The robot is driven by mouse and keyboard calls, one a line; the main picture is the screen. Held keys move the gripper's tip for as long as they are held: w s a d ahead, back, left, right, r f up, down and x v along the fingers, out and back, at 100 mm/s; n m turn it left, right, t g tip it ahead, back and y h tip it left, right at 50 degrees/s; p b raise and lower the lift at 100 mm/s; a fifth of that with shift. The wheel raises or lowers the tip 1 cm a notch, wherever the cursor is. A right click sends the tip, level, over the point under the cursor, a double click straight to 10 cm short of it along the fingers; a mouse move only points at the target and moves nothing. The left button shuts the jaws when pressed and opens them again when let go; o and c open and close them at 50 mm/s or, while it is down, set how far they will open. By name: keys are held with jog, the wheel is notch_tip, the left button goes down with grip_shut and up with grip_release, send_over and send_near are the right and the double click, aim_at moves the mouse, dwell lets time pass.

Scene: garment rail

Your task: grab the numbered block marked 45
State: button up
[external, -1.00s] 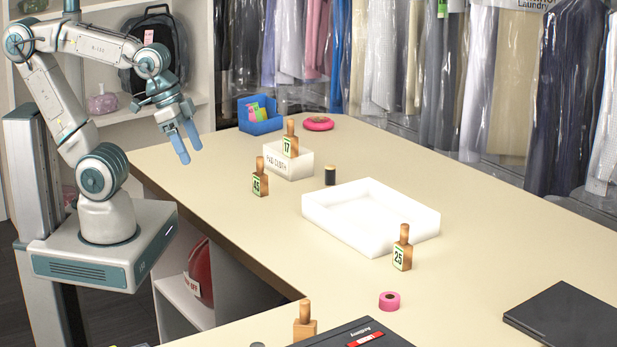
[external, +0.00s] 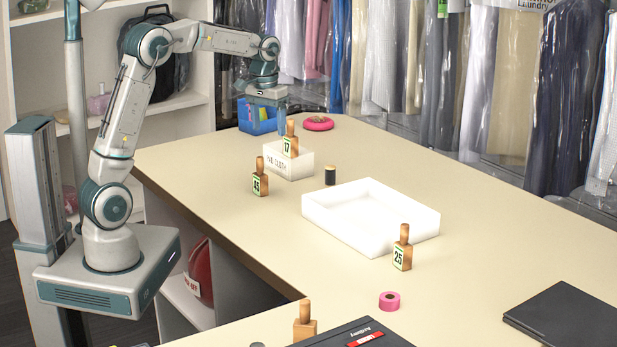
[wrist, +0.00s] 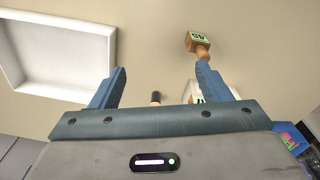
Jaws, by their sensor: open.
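The wooden block marked 45 (external: 260,178) stands upright on the table, left of the small white box, in the external view. In the wrist view, block 45 (wrist: 198,44) shows beyond the tip of the right finger, apart from it as far as I can tell. My gripper (external: 266,118) is above the far end of the table, in front of the blue bin, pointing down. In the wrist view my gripper (wrist: 162,78) has its fingers spread wide with nothing between them.
Block 17 (external: 291,139) stands at the small white box (external: 289,165). A dark spool (external: 330,176), a white tray (external: 371,238), block 25 (external: 402,248) and pink tape (external: 389,301) stand on the table. A blue bin (external: 247,124) is behind my gripper.

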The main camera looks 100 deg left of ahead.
jog(key=n, duration=0.2)
send_over(260, 174)
jog(key=a, duration=0.1)
jog(key=f, duration=0.4)
jog(key=shift+a+f+b, duration=0.2)
jog(key=shift+f+b, duration=0.1)
jog(key=shift+b, duration=0.1)
notch_tip(260, 174, down, 8)
jog(key=shift+f+p, duration=0.15)
jog(key=shift+p, duration=0.35)
jog(key=shift+s+d+f+p, duration=0.15)
jog(key=shift+f+p, duration=0.3)
jog(key=shift+f, duration=0.9)
jog(key=shift+w+d+f+p, duration=0.1)
jog(key=shift+f+p, duration=0.3)
jog(key=shift+f, duration=0.9)
jog(key=c, duration=1.2)
